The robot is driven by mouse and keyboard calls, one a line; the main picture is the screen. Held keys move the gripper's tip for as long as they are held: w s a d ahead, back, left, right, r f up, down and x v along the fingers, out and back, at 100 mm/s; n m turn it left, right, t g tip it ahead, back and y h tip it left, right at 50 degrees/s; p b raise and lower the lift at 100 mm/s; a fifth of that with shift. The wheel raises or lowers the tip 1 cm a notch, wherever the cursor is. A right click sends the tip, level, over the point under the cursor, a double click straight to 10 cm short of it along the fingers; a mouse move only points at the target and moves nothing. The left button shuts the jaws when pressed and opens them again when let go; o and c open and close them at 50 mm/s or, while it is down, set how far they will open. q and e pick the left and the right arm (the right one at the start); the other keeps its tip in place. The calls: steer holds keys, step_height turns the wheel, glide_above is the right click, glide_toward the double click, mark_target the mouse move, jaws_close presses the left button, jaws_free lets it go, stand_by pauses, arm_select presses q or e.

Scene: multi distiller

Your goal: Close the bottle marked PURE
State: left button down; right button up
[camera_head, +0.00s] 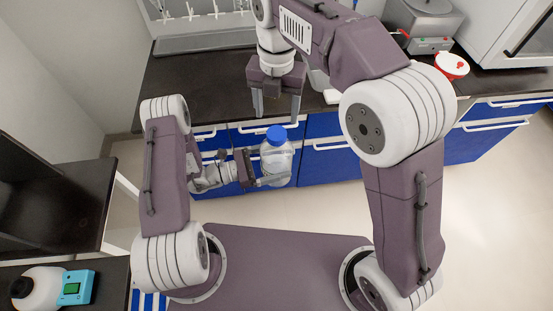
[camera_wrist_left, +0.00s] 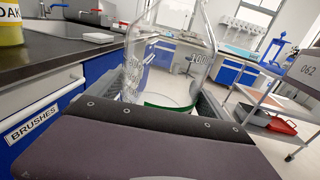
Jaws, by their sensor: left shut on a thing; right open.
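A clear glass bottle (camera_head: 278,165) with a blue cap (camera_head: 276,135) at its top is in the middle of the head view, in front of the blue drawers. My left gripper (camera_head: 266,181) is shut on the bottle's body and holds it off the floor. The left wrist view shows the glass bottle (camera_wrist_left: 165,75) between the fingers, with graduation marks and green at its base; its top is out of frame. No PURE mark is readable. How tightly the cap sits cannot be told. My right gripper (camera_head: 276,107) is open and empty, pointing down, above the cap in the picture.
A dark counter (camera_head: 190,85) with blue drawers (camera_head: 325,165) runs behind the bottle. A red-and-white container (camera_head: 452,65) and a grey appliance (camera_head: 425,22) stand on it at right. A teal device (camera_head: 76,288) is at lower left. Floor at right is clear.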

mark_target(277, 133)
steer(key=shift+f, duration=4)
